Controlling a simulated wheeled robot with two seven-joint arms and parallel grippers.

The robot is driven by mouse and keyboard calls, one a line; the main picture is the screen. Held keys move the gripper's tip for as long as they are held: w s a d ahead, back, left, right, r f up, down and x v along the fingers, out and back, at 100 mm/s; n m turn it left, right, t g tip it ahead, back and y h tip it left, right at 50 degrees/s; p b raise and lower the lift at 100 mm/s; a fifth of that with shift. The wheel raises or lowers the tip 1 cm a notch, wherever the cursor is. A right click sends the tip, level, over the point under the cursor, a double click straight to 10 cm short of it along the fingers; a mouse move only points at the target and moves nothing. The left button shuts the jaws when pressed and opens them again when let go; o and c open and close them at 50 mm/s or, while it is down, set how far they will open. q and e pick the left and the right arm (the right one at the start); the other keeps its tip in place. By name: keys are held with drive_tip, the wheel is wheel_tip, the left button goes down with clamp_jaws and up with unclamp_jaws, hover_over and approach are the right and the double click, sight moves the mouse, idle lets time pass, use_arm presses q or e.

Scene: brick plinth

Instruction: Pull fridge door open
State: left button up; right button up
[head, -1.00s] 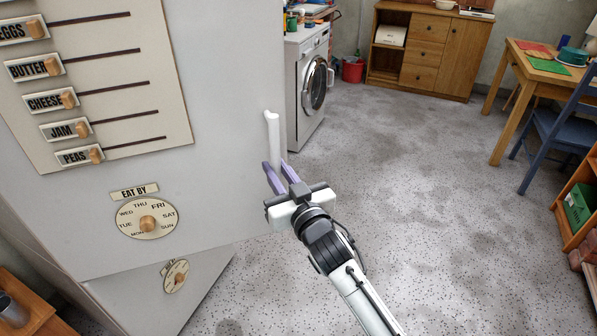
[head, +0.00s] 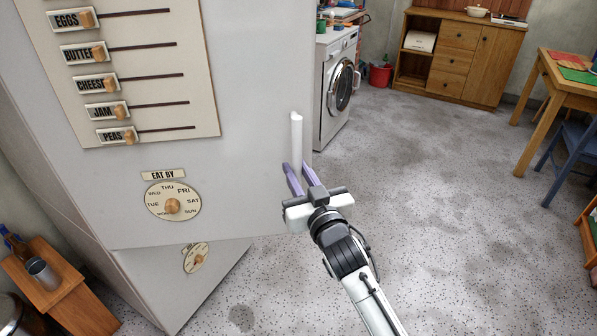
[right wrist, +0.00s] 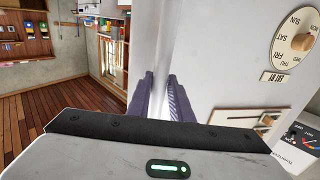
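The fridge door (head: 250,110) is a pale grey panel filling the left of the head view. Its bottom edge stands at an angle to the lower panel (head: 185,290), so the door looks swung out. A white upright handle (head: 296,135) is near its right edge. My right gripper (head: 301,172) has its purple fingers on either side of the handle's lower part. In the right wrist view the fingers (right wrist: 160,95) look closed on the pale handle bar, with the door (right wrist: 240,70) to the right. My left gripper is not in view.
A washing machine (head: 337,85) stands behind the door's right edge. A red bucket (head: 380,75) and wooden cabinet (head: 450,60) are at the back. A small wooden stand (head: 65,295) is at lower left. The speckled floor (head: 450,220) right of my arm is clear.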

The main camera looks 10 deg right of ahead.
drive_tip(key=o, duration=0.3)
drive_tip(key=shift+o, duration=0.2)
drive_tip(key=s+d, duration=0.1)
drive_tip(key=s, duration=0.9)
drive_tip(key=shift+d, duration=0.15)
drive_tip(key=shift+s, duration=0.1)
